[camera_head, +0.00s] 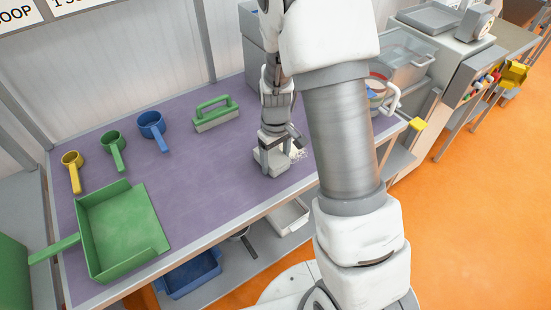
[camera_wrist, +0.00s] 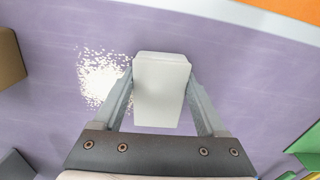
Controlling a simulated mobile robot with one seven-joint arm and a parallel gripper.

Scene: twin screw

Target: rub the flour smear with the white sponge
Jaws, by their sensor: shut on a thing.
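The white sponge (camera_wrist: 162,92) is a pale block held between the two fingers of my gripper (camera_wrist: 162,100) in the wrist view. The flour smear (camera_wrist: 101,76) is a speckled white patch on the purple table top, just left of the sponge there; the left finger and the sponge's edge overlap its side. In the head view my gripper (camera_head: 270,158) points down at the table, shut on the sponge (camera_head: 268,165). The smear (camera_head: 298,154) shows just right of it, partly hidden by my arm. The sponge appears at or very near the surface; exact contact is unclear.
A green-handled brush (camera_head: 215,116) lies behind to the left. Blue (camera_head: 152,129), green (camera_head: 115,150) and yellow (camera_head: 73,170) scoops lie farther left, with a green dustpan (camera_head: 122,228) in front. A striped-rim container (camera_head: 376,92) stands right of my arm. The table's middle is clear.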

